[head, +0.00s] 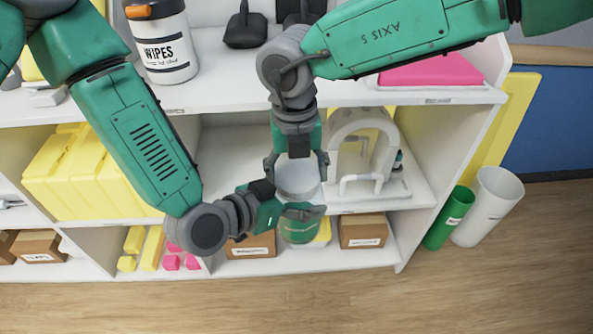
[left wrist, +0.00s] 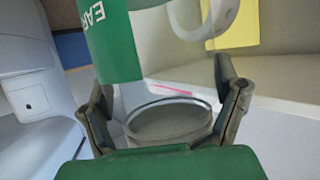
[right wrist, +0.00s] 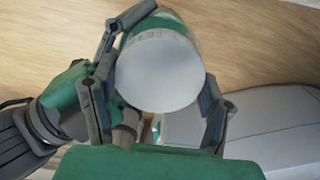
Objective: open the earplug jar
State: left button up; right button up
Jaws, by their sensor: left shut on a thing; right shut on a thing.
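The earplug jar is upright in front of the shelf unit, with a green labelled body (head: 300,231) and a pale round lid (head: 297,180). My left gripper (head: 301,210) is shut on the jar's body from the left. In the left wrist view the green label (left wrist: 110,40) shows part of its lettering, and a clear round part (left wrist: 170,120) lies between the fingers. My right gripper (head: 297,167) reaches down from above and is shut around the lid, whose white round top (right wrist: 160,72) fills the space between its fingers. I cannot tell whether lid and body are apart.
A white shelf unit stands behind, with a wipes tub (head: 161,45) on top and yellow boxes (head: 85,172) at left. A white arched device (head: 365,150) stands just right of the jar. Two bins, green (head: 449,218) and white (head: 488,207), stand on the floor.

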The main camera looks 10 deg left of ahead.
jog(key=shift+n, duration=1.2)
jog(key=o, duration=1.2)
jog(key=shift+o, duration=0.4)
jog(key=shift+a, duration=0.1)
jog(key=shift+r, duration=0.15)
